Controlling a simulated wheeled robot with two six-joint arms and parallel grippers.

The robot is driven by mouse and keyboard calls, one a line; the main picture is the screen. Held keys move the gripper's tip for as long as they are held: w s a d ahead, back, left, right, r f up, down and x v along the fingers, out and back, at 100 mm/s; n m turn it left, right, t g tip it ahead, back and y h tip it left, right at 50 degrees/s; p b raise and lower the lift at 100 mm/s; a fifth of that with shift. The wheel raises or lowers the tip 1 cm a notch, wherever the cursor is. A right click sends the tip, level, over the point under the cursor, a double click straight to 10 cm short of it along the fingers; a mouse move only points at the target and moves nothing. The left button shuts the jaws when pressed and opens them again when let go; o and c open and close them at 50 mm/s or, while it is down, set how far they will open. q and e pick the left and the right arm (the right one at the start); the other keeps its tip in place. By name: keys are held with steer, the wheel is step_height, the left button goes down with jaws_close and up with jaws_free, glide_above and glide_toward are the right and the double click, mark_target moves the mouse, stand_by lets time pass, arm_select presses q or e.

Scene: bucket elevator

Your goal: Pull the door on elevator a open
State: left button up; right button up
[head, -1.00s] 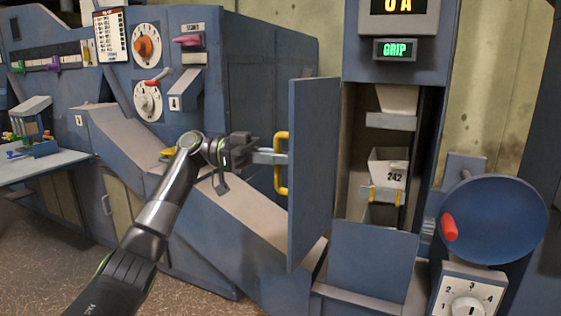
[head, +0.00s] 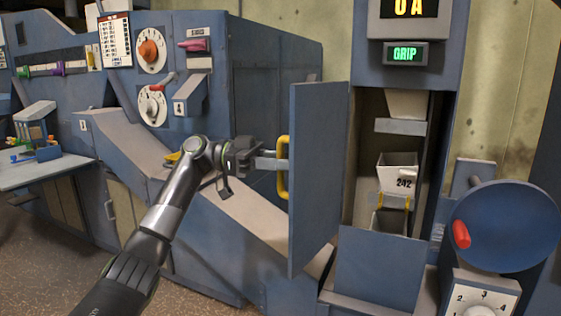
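The blue door (head: 319,180) of the elevator stands swung wide open, its panel to the left of the opening. A yellow handle (head: 283,168) is on its left-facing side. My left gripper (head: 270,162) is at the handle, its fingers reaching to the yellow bar. The fingers look close together there, but I cannot tell if they grip the bar. Inside the open shaft hang pale buckets, one marked 242 (head: 397,178). My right gripper is not in view.
A blue crank wheel (head: 507,226) with a red knob stands right of the shaft, above a numbered dial (head: 480,303). A blue machine with a sloping chute (head: 245,208) stands behind my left arm. Brown floor shows at the lower left.

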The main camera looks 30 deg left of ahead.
arm_select(q)
steer(key=s+a, duration=0.3)
steer(key=a, duration=1.4)
steer(key=shift+s+a, duration=0.1)
